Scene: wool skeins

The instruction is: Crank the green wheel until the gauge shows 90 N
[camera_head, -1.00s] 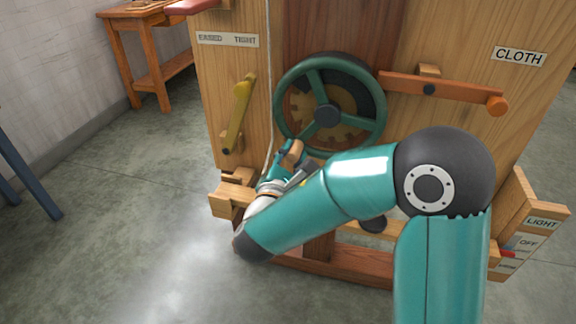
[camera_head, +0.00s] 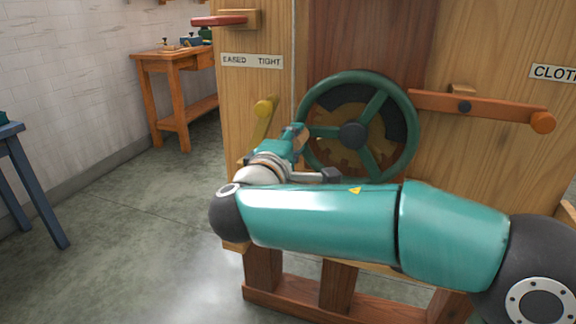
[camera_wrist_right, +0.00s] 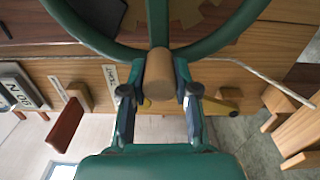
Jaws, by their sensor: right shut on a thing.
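The green wheel (camera_head: 354,136) stands upright on the front of a wooden cabinet, its spokes pointing left, upper right and lower right. My right gripper (camera_head: 298,132) is at the wheel's left side. In the right wrist view it (camera_wrist_right: 160,92) is shut on the wheel's round wooden crank knob (camera_wrist_right: 158,68), with a finger on each side. A tilted dark panel (camera_wrist_right: 20,90) with a pale frame shows characters like "90 N" at the left there; I cannot tell whether it is the gauge. My left gripper is out of view.
A yellow-tipped lever (camera_head: 264,115) is beside my right wrist, below the EASED/TIGHT label (camera_head: 252,61). A wooden lever (camera_head: 480,107) extends right of the wheel. A red handle (camera_head: 219,20) sits above. A workbench (camera_head: 172,62) and blue-legged stand (camera_head: 32,185) are left.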

